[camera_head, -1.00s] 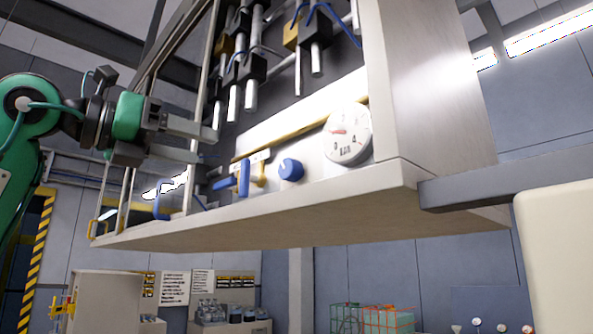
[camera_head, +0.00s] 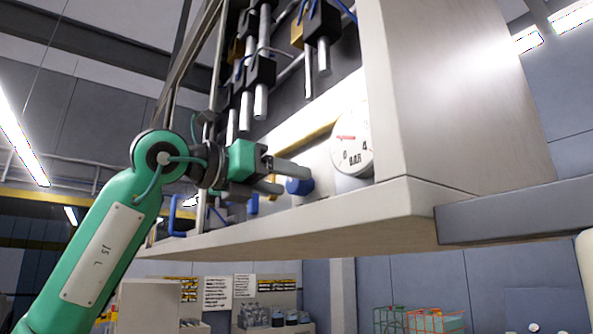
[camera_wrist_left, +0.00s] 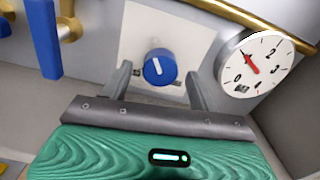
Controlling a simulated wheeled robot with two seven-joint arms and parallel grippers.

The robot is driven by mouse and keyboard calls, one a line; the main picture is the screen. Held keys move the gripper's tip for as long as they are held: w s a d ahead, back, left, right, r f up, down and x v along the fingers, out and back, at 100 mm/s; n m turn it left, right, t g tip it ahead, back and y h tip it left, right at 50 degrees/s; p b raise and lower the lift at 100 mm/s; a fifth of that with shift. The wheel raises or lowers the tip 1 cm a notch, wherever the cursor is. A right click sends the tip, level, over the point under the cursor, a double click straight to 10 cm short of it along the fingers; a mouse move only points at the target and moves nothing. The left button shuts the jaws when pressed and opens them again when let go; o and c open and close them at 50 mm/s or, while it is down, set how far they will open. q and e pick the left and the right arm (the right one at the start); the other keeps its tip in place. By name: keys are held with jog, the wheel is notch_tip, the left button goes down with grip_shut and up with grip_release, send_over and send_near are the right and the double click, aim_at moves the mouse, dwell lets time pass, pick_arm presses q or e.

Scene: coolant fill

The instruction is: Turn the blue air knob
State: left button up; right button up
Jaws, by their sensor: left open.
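The blue air knob (camera_head: 299,186) is on the light panel inside the cabinet, left of the pressure gauge. In the left wrist view the knob (camera_wrist_left: 160,67) is round with a white pointer line, on a white plate. My left gripper (camera_head: 283,178) is open in front of the panel, pointing at the knob. In the left wrist view the open fingers (camera_wrist_left: 159,78) stand on either side of the knob, with a gap to each. I cannot tell how deep the fingers reach around it. My right gripper is not in view.
The round white gauge (camera_head: 352,142) with a red needle is close to the right finger in the wrist view. A blue lever (camera_wrist_left: 43,38) on a brass valve is at the left. The cabinet's bottom shelf (camera_head: 300,232) runs below my gripper.

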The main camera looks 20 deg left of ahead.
pick_arm(q)
jog(key=shift+p+x, duration=0.35)
jog(key=shift+x, duration=0.55)
jog(key=shift+w+d, duration=0.25)
jog(key=shift+w, duration=0.1)
jog(key=shift+c, duration=0.2)
jog(key=c, duration=0.7)
jog(key=shift+c, duration=1.1)
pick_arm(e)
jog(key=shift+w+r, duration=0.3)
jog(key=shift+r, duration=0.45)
pick_arm(q)
jog(key=shift+m, duration=0.3)
